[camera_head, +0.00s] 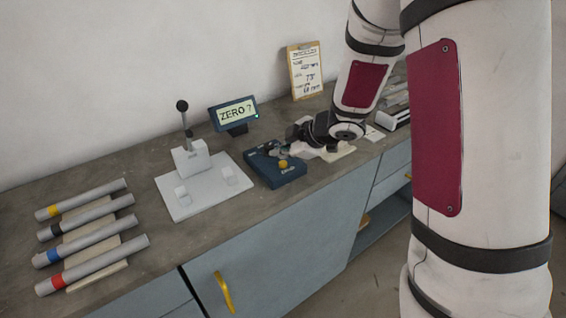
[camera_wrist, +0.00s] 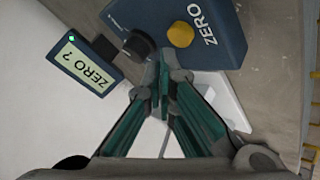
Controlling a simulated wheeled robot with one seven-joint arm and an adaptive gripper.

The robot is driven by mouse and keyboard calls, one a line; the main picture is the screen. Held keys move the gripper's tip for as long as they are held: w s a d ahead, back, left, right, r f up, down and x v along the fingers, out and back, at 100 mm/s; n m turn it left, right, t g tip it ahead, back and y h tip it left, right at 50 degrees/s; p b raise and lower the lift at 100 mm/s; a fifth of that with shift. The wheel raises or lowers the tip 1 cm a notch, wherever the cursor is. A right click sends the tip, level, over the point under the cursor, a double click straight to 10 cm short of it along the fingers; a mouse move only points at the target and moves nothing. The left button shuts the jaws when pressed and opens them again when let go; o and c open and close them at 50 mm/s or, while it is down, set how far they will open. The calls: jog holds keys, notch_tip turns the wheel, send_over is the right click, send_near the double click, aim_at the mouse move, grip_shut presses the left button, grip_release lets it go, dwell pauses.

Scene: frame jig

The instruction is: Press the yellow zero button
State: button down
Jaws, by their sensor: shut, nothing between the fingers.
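The yellow zero button (camera_head: 283,164) stands on top of a dark blue control box (camera_head: 290,180) on the bench. In the wrist view the button (camera_wrist: 181,34) sits beside the white word ZERO on the box (camera_wrist: 225,50), with a black knob (camera_wrist: 137,44) to its left. My gripper (camera_head: 274,152) is shut and empty, low over the back part of the box. In the wrist view its fingertips (camera_wrist: 163,72) are together, close to the knob and apart from the button. Whether they touch the box cannot be told.
A display (camera_head: 234,114) reading "ZERO ?" stands behind the box. A white lever fixture (camera_head: 191,165) is to its left. Several tubes with coloured bands (camera_head: 95,252) lie at the far left. A clipboard (camera_head: 305,70) leans on the wall.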

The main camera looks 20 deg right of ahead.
aim_at(282, 164)
jog(key=shift+f, duration=0.4)
jog(key=shift+f+b, duration=0.45)
jog(key=shift+b, duration=0.05)
dwell(0.7)
jog(key=shift+r, duration=0.1)
jog(key=shift+r+p, duration=0.8)
jog(key=shift+p, duration=0.25)
jog(key=shift+r, duration=0.1)
notch_tip(282, 164, up, 4)
jog(key=p, duration=0.4)
jog(key=shift+s+r+p, duration=0.1)
jog(key=shift+r+p, duration=0.15)
jog(key=shift+p, duration=0.15)
jog(key=shift+r, duration=0.15)
dwell(0.3)
